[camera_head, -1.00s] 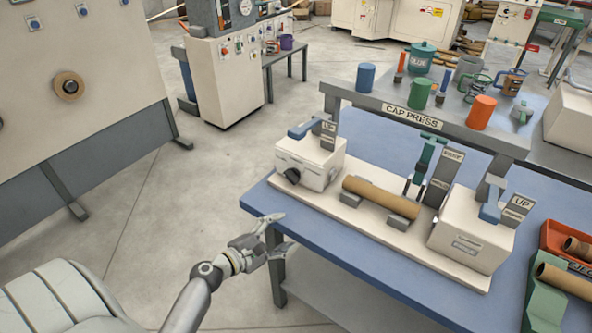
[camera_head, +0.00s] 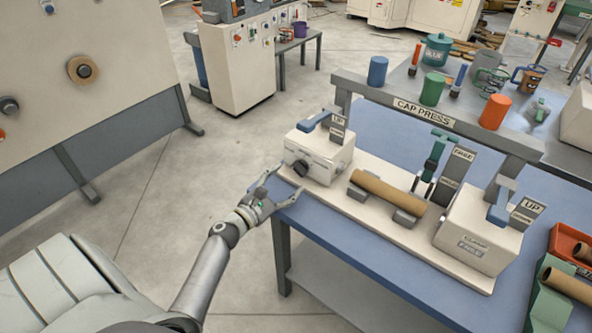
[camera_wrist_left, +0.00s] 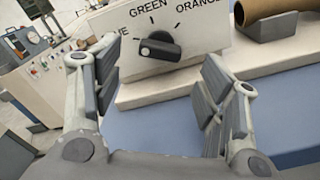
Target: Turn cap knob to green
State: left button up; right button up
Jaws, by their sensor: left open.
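The cap knob (camera_head: 301,168) is a dark knob on the front of the left cream press block (camera_head: 322,160). In the left wrist view the knob (camera_wrist_left: 165,47) lies nearly level, its pale dot at the left end, by the partly hidden label ending in "UE". GREEN is above it and ORANGE to the upper right. My left gripper (camera_head: 284,180) is open and empty in front of the knob. In the left wrist view its fingers (camera_wrist_left: 160,62) stand left and right of the knob, apart from it. My right gripper is not in view.
A brown tube (camera_head: 388,192) rests on grey cradles beside the left block. A second cream block (camera_head: 478,240) stands at the right. The blue bench edge (camera_head: 330,232) is just below the left gripper. The floor to the left is clear.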

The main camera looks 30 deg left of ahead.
aim_at(297, 172)
pick_arm(q)
jog(key=shift+w+d, duration=0.2)
jog(key=shift+w, duration=2.55)
jog(key=shift+c, duration=0.2)
jog(key=c, duration=1)
